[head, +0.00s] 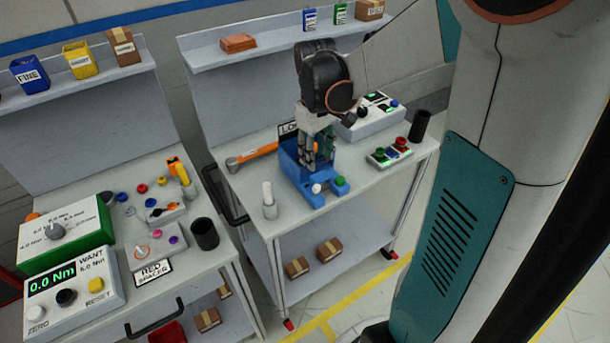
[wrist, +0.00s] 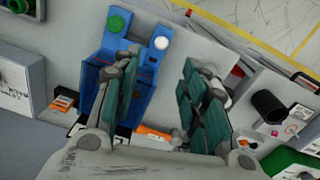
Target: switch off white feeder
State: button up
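A blue open-topped box (head: 305,178) stands on the right-hand cart, with a white button (head: 316,188) and a green button (head: 340,182) on its front ledge. The wrist view shows the same blue box (wrist: 138,92), its green button (wrist: 115,23) and its white button (wrist: 161,42). My gripper (head: 318,158) is over the box in the head view and hides part of its inside. In the wrist view my gripper (wrist: 164,66) has its fingers spread wide, with nothing between them. The white button appears beyond the fingertips, apart from them. No label naming a white feeder is readable.
A white control box (head: 370,118) stands behind, and a small panel with green and red buttons (head: 388,153) stands to the right. A black cup (head: 420,126), an orange-handled tool (head: 252,154) and a pale bottle (head: 269,203) are nearby. The left cart (head: 190,262) is crowded.

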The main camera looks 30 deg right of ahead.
aim_at(317, 186)
notch_tip(317, 186, down, 12)
jog(key=b, duration=0.3)
jog(key=shift+s+d+r+b, duration=0.1)
jog(key=shift+d+r+b, duration=0.05)
jog(key=shift+b, duration=0.2)
jog(key=shift+c, duration=0.6)
grip_shut()
